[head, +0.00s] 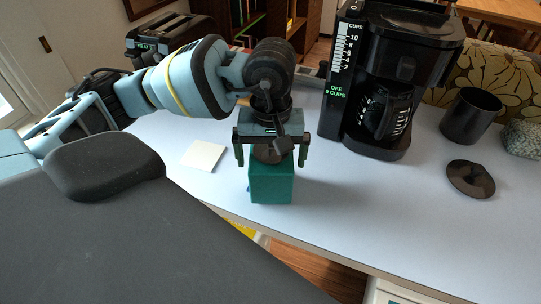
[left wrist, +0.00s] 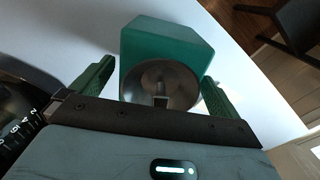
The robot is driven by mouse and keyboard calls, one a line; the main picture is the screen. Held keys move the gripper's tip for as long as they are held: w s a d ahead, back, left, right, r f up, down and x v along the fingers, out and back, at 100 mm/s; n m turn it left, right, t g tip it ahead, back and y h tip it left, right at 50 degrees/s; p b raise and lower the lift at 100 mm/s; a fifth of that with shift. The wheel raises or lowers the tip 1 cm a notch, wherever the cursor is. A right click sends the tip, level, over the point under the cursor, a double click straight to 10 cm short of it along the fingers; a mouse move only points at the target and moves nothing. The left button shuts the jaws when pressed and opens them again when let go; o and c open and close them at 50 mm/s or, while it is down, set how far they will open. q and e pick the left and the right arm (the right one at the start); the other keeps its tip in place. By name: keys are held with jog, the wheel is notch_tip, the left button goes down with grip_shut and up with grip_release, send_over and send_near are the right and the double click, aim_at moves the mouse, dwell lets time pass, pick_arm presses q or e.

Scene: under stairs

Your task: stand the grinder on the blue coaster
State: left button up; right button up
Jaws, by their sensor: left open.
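The grinder (head: 271,183) has a teal boxy body and a round dark metal top; it stands upright on the pale table near its front edge. In the left wrist view the grinder (left wrist: 165,42) shows its teal body beyond the metal top and a small knob. My left gripper (head: 271,158) is open above it, one finger on each side of the metal top; the left wrist view shows the same fingers (left wrist: 158,76) apart around it. I cannot tell whether they touch. A small blue sliver shows beside the grinder's lower left; I cannot tell whether it is the blue coaster.
A black coffee maker (head: 390,75) stands behind to the right. A dark mug (head: 470,116) and a dark round lid (head: 470,180) are farther right. A whitish square (head: 203,155) lies left of the grinder. The front right of the table (head: 400,215) is clear.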

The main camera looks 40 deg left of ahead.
pick_arm(q)
notch_tip(320, 180, up, 11)
jog(key=shift+r, duration=0.15)
dwell(0.7)
